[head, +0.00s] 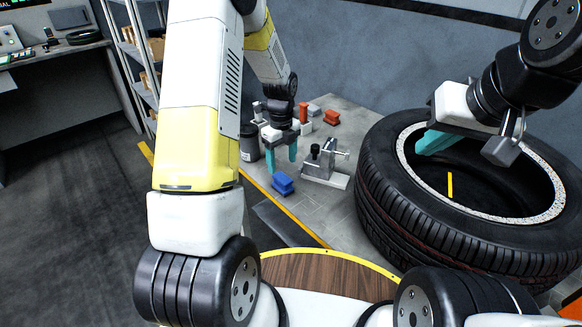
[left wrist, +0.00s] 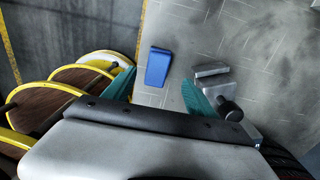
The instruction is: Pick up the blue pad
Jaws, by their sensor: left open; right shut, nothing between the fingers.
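The blue pad (head: 282,184) lies on the grey table (head: 325,204), close to its yellow-marked left edge. It also shows in the left wrist view (left wrist: 158,67), ahead of and between the two teal fingers. My left gripper (head: 281,160) is open and empty, pointing down above the table just behind the pad in the head view; it does not touch the pad. In the left wrist view its fingers (left wrist: 160,92) stand apart. My right gripper (head: 432,142) is shut and empty, over the tyre at the right.
A large tyre (head: 375,181) fills the table's right side. A grey metal fixture (head: 325,172) with a black knob stands right of the pad. Orange parts (head: 332,117) and a dark canister (head: 249,142) are behind. Shelves (head: 135,50) stand at the back left.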

